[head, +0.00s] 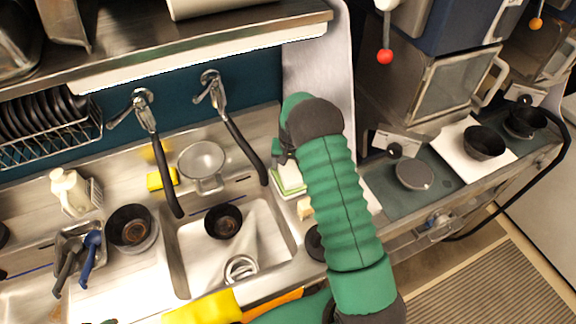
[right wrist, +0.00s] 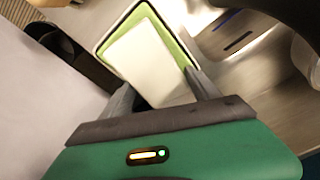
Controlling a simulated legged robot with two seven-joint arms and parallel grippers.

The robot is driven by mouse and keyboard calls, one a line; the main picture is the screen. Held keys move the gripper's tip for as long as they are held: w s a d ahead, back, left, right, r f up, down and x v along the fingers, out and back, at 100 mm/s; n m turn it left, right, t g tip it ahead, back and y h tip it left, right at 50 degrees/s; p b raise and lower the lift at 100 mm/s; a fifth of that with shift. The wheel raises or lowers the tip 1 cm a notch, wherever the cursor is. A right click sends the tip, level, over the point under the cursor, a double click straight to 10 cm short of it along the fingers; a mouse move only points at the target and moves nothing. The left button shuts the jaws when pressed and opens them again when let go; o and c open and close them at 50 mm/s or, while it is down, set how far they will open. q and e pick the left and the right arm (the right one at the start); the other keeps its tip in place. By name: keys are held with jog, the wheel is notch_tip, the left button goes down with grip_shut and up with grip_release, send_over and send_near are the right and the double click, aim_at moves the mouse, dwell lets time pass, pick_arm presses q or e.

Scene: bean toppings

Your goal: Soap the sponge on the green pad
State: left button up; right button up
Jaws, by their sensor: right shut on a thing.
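My right gripper (head: 283,152) is beside the green pad (head: 289,181) at the right side of the sink, mostly hidden by my own green arm. In the right wrist view the two fingers (right wrist: 157,82) are on either side of a pale white block (right wrist: 143,52) and shut on it. The block is over the green pad (right wrist: 182,50), which has a white rim. I cannot tell whether the block touches the pad, or whether it is the sponge. A yellow sponge-like block (head: 162,178) is behind the sink at left. My left gripper is not seen.
The sink (head: 267,222) holds a dark bowl (head: 223,221). Two taps (head: 160,165) with dark spouts reach over it. A strainer (head: 202,160) is behind it. A soap bottle (head: 70,190) and a black bowl (head: 129,228) are at left. A small cream block (head: 305,208) is near my arm.

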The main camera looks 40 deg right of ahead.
aim_at(288, 166)
notch_tip(288, 166, up, 6)
jog(key=p, duration=0.4)
jog(key=shift+r, duration=0.25)
jog(key=shift+f, duration=0.1)
